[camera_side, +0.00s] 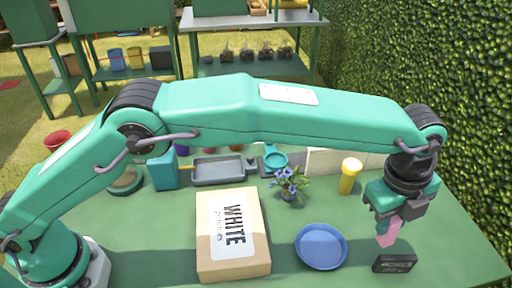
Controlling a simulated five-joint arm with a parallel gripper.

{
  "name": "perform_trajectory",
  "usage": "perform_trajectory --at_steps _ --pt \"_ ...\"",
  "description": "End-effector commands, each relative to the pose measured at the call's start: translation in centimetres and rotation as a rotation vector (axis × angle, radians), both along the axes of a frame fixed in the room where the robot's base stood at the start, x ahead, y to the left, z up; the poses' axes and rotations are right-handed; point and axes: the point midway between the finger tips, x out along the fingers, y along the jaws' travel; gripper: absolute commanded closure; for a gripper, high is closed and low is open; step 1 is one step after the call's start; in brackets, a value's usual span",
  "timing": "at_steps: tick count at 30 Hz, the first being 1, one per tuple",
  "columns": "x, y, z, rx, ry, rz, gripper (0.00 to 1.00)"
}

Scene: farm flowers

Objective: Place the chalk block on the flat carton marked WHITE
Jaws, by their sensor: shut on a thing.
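My gripper (387,218) is at the right, pointing down and shut on a pink block (389,234) that looks like the chalk block. The block is tilted and appears above the green table, just behind a small dark block with pale lettering (395,263) too small to read. Its upper part is hidden by the jaws. The flat carton marked WHITE (208,245) lies on the table at centre left, well to the left of my gripper. It is tan with a white label, and its visible top is bare.
A blue round dish (321,246) sits between the carton and my gripper. Behind are a potted blue flower (291,184), a yellow cylinder (349,176), a grey tray (218,170) and a teal scale (273,160). A hedge (430,70) borders the right.

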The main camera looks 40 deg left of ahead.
Motion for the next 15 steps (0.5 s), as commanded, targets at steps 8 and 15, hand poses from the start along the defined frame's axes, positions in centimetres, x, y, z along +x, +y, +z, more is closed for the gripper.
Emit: perform_trajectory --at_steps 8,15 --pt "-1.3 1.2 1.5 -0.005 0.02 0.13 0.99" --pt "-3.7 3.6 3.4 -0.003 0.056 0.365 0.99"
